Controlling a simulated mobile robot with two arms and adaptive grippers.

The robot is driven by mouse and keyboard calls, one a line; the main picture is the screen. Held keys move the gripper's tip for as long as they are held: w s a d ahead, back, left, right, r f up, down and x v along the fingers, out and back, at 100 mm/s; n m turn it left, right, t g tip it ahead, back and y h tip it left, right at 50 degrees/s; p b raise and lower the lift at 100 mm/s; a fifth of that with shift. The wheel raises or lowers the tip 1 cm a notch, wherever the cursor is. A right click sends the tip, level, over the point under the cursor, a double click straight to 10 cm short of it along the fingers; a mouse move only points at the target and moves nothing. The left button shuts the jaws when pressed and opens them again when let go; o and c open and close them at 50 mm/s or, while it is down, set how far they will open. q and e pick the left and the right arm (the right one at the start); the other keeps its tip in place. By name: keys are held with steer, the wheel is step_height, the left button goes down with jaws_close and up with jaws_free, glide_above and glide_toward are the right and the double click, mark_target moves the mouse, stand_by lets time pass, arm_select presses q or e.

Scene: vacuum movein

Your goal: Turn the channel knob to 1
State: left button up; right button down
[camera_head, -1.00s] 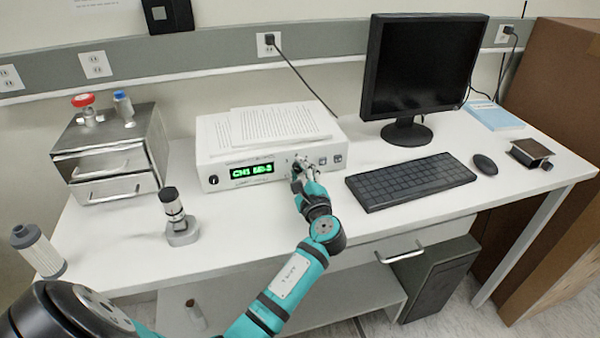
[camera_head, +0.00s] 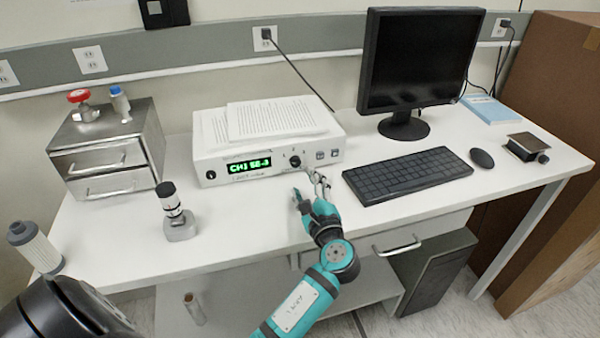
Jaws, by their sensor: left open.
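The white controller box (camera_head: 215,140) stands at the back middle of the desk with papers on top. Its green display (camera_head: 249,165) begins with "CH"; the digit after it looks like 1, and the rest is hard to read. The black channel knob (camera_head: 295,160) is on the front panel, right of the display, and is fully in view. My left gripper (camera_head: 308,190) is open and empty, in front of and below the knob, apart from it. My right gripper is not in view.
A keyboard (camera_head: 408,176) lies close right of my left gripper, with a monitor (camera_head: 420,60) behind it. A small metal stand (camera_head: 178,222) and a drawer unit (camera_head: 105,160) are on the left. The desk front between stand and gripper is clear.

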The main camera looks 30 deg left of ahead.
arm_select(q)
steer(key=v, duration=0.4)
steer(key=shift+s+d+f, duration=0.1)
stand_by(0.5)
